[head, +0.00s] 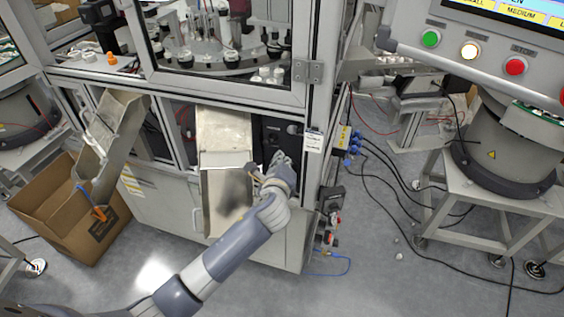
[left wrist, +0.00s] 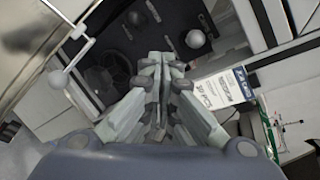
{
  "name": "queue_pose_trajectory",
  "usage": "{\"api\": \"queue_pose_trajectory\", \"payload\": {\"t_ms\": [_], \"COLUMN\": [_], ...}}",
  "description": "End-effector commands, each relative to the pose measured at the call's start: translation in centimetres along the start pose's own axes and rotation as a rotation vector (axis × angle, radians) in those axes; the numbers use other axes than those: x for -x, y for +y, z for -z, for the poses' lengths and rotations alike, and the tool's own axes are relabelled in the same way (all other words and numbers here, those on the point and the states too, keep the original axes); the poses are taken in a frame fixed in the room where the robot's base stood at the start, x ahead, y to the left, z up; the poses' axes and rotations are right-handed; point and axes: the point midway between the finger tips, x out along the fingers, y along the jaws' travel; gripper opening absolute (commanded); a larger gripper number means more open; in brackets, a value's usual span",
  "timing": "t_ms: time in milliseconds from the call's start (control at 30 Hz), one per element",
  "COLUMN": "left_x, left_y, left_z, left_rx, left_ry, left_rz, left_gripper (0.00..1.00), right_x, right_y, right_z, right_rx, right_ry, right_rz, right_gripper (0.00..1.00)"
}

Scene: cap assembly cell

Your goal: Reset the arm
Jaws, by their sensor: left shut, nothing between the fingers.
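My left arm comes in from the lower left in the head view and reaches to the front of the assembly machine. My left gripper (head: 281,160) is at the dark opening just right of the middle metal chute (head: 224,135). In the left wrist view the fingers of my left gripper (left wrist: 158,62) are together and hold nothing. Behind them is a dark panel (left wrist: 120,40) with round knobs. My right gripper is in neither view.
A cardboard box (head: 70,215) stands on the floor at the left under another chute (head: 115,130). A control panel (head: 480,50) with coloured buttons is at the upper right. Cables lie on the floor below it. The floor in front of the machine is mostly clear.

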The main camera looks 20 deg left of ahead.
Motion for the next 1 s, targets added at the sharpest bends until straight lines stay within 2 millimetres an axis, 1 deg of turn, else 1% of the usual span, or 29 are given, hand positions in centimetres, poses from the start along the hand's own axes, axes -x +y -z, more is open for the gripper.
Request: {"api": "queue_pose_trajectory", "payload": {"t_ms": [100, 267, 367, 433, 467, 500, 567, 600, 667, 700, 800, 900, 1000], "left_x": [0.5, 0.7, 1.6, 3.0, 3.9, 5.3, 7.8, 9.7, 12.6, 14.5, 18.6, 22.0, 24.9], "left_y": [-0.2, 0.0, 1.3, 3.4, 4.5, 6.3, 9.1, 10.9, 13.4, 14.8, 17.4, 19.1, 20.3], "left_z": [-0.1, -0.1, 0.5, 1.2, 1.6, 2.1, 3.0, 3.6, 4.3, 4.7, 5.3, 5.7, 5.9], "left_rx": [-0.001, 0.005, 0.087, 0.217, 0.290, 0.402, 0.591, 0.720, 0.906, 1.014, 1.235, 1.395, 1.519], "left_ry": [0.000, 0.002, 0.020, 0.043, 0.054, 0.067, 0.082, 0.085, 0.079, 0.068, 0.031, -0.013, -0.060], "left_rz": [0.001, -0.003, -0.038, -0.096, -0.131, -0.186, -0.283, -0.352, -0.458, -0.526, -0.668, -0.779, -0.869], "left_gripper": [0.00, 0.00, 0.00, 0.00, 0.00, 0.00, 0.00, 0.00, 0.00, 0.00, 0.00, 0.00, 0.00], "right_x": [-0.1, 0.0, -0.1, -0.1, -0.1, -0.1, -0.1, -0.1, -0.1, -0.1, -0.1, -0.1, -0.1], "right_y": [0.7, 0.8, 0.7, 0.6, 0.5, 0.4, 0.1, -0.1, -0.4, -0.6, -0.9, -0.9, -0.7], "right_z": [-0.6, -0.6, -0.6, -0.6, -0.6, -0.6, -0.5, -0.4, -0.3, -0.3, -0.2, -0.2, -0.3], "right_rx": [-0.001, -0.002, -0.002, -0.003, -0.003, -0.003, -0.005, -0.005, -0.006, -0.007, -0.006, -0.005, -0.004], "right_ry": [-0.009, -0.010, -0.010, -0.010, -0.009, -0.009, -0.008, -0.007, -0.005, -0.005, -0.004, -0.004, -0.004], "right_rz": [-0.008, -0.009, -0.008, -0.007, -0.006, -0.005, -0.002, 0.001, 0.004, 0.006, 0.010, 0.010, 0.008], "right_gripper": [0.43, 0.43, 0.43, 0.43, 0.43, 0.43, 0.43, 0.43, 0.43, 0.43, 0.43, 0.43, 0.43]}}
